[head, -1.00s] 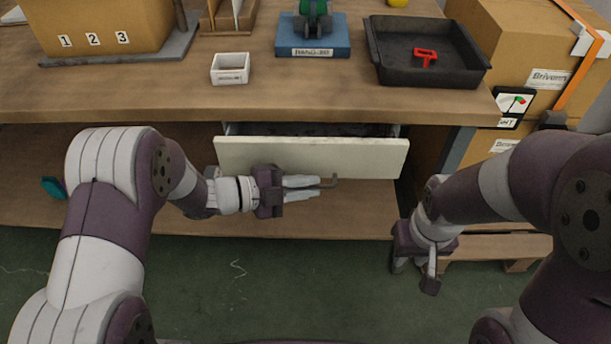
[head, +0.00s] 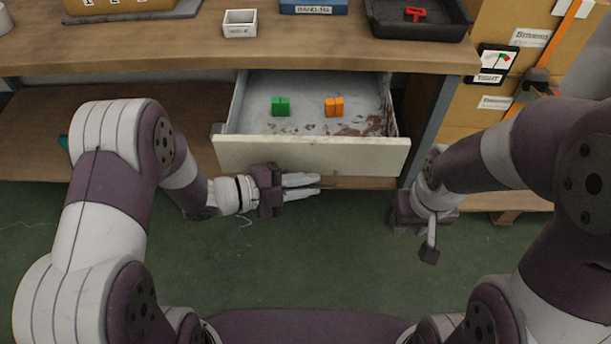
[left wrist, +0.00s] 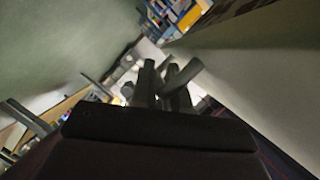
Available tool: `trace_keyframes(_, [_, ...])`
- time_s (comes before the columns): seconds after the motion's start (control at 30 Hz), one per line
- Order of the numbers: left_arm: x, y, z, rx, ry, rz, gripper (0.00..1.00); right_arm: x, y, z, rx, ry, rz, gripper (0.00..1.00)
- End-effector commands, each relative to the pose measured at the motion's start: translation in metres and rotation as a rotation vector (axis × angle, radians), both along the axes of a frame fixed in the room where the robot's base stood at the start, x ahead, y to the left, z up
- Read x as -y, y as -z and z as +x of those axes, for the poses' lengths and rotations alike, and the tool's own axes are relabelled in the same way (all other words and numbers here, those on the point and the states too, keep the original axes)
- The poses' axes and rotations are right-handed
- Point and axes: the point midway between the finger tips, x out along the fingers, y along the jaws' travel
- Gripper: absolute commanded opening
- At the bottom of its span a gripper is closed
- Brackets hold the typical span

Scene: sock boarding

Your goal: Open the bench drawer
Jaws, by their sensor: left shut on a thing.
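The bench drawer (head: 310,155) is pulled well out below the worktop, with its pale front panel facing me. Inside it lie a green block (head: 281,106) and an orange block (head: 334,106); dark reddish patches mark its floor at the right. My left gripper (head: 318,186) is in front of the panel, shut on the drawer handle (head: 330,180). In the left wrist view the fingers (left wrist: 165,85) close around the grey handle bar, beside the pale drawer front (left wrist: 250,75). My right gripper (head: 430,235) hangs empty to the right of the drawer, with its fingers apart.
On the wooden bench (head: 330,52) stand a small white box (head: 240,24) and a black tray (head: 420,27) with a red piece. Cardboard boxes (head: 500,75) are stacked at the right. The green floor (head: 330,265) in front is clear.

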Motion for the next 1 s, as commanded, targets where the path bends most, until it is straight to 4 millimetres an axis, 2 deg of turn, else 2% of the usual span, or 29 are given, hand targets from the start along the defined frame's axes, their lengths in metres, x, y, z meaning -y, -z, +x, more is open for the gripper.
trace_keyframes(0.27, [0.0,0.001,0.0,-0.001,-0.001,0.001,0.0,0.0,0.0,0.0,0.0,0.0,0.0,0.31])
trace_keyframes(0.3, [0.0,0.001,0.0,-0.001,-0.001,0.001,0.21,0.0,0.0,0.0,0.0,0.0,0.0,0.31])
trace_keyframes(0.67, [-0.004,-0.001,-0.001,-0.001,-0.002,0.0,0.21,0.0,-0.002,0.0,0.0,0.0,0.0,0.31])
trace_keyframes(0.77, [-0.015,-0.005,-0.004,-0.002,-0.004,0.001,0.21,0.0,-0.006,0.0,0.0,0.0,0.0,0.31])
trace_keyframes(1.0, [-0.062,-0.017,-0.021,-0.002,-0.007,0.0,0.21,0.0,-0.019,0.0,0.0,0.0,0.0,0.31])
